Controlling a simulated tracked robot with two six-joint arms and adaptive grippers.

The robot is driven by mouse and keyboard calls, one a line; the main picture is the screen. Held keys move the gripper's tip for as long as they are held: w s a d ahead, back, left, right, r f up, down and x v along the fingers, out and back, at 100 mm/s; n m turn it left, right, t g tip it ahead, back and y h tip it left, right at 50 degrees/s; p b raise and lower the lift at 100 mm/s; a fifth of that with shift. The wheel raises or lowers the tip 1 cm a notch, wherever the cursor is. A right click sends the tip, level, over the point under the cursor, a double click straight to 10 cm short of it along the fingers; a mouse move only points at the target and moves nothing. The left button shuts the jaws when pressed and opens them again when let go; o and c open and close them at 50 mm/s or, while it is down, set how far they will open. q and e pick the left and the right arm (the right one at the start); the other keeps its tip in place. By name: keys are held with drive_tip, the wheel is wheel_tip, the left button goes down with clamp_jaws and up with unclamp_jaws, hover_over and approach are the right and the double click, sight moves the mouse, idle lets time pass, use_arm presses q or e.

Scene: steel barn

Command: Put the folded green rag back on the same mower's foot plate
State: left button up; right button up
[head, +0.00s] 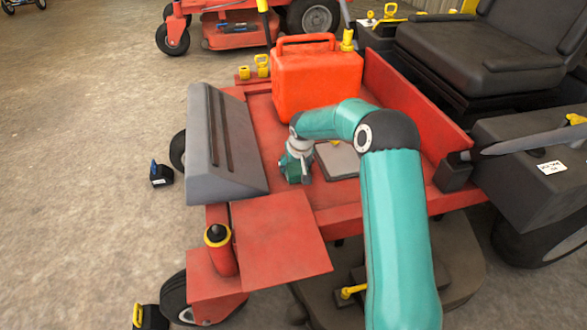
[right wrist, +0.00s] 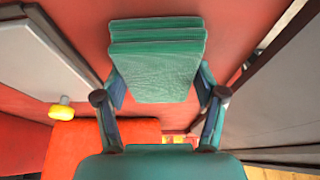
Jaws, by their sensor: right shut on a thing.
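The folded green rag (right wrist: 155,62) lies between the two fingers of my right gripper (right wrist: 160,92) in the right wrist view, its folded edge facing away. The red foot plate (right wrist: 80,15) shows behind it; I cannot tell whether the rag touches it. In the head view my right gripper (head: 296,165) is low over the red mower's foot plate (head: 262,115), between the grey sloped panel and a flat grey-white item. The rag is hard to tell apart from the teal gripper there. My left gripper is not in view.
An orange-red canister (head: 315,82) stands at the back of the foot plate. The grey sloped panel (head: 220,145) borders it on the left. The flat grey-white item (head: 340,158) lies right of the gripper. The black seat (head: 465,50) is at upper right. Another red mower (head: 240,30) stands behind.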

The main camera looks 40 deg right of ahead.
drive_tip(key=o, duration=1.1)
drive_tip(key=shift+s+r, duration=0.1)
drive_tip(key=shift+r, duration=0.35)
drive_tip(key=p+v, duration=0.3)
drive_tip(key=v, duration=0.8)
drive_tip(key=shift+s+r, duration=0.1)
drive_tip(key=shift+s, duration=0.05)
